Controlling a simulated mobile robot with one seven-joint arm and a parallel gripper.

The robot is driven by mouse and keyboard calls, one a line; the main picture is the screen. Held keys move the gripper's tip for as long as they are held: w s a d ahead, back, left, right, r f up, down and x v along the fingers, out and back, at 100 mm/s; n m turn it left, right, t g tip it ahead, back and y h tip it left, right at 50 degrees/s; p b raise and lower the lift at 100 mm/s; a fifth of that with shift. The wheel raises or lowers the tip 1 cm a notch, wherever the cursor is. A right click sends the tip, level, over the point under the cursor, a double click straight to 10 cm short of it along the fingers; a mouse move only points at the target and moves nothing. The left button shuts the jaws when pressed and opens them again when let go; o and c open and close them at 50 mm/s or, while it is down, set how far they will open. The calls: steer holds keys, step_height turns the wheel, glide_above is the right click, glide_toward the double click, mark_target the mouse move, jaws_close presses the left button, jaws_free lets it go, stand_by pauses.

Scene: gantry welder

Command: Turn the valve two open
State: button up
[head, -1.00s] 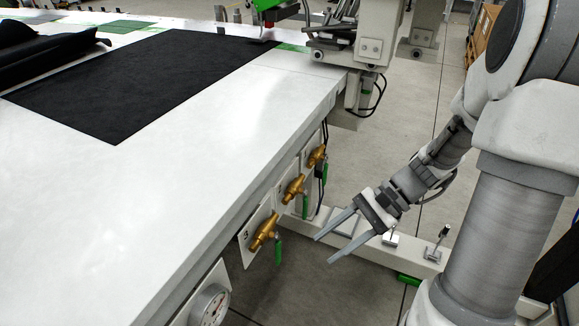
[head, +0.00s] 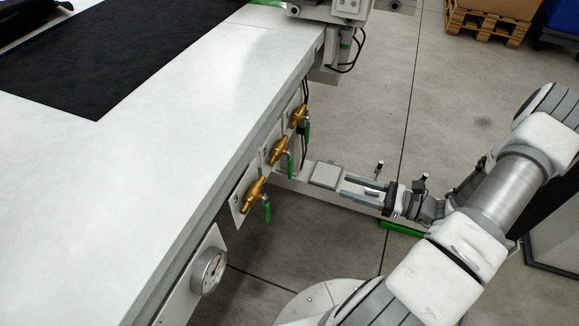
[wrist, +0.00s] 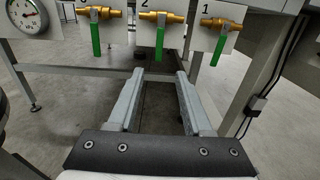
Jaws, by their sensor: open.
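Valve two is the middle of three brass valves on the table's side; its brass body (head: 278,150) shows in the head view and again in the wrist view (wrist: 161,17), under the label 2. Its green lever (wrist: 160,40) hangs straight down. My gripper (head: 343,187) is open and empty, to the right of the valves in the head view and pointing at the table's side. In the wrist view its fingers (wrist: 168,79) are spread below valve two's lever, roughly in line with it, and do not touch it.
Valve three (head: 254,194) and valve one (head: 298,116) flank it, with green levers hanging down. A pressure gauge (head: 208,270) sits nearer. The white table (head: 180,130) overhangs the valves.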

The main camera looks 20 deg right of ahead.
mark_target(290, 177)
steer(key=b+x, duration=0.3)
steer(key=x, duration=1.3)
steer(key=shift+w+a, duration=0.2)
steer(key=shift+a, duration=0.2)
jaws_close()
stand_by(0.5)
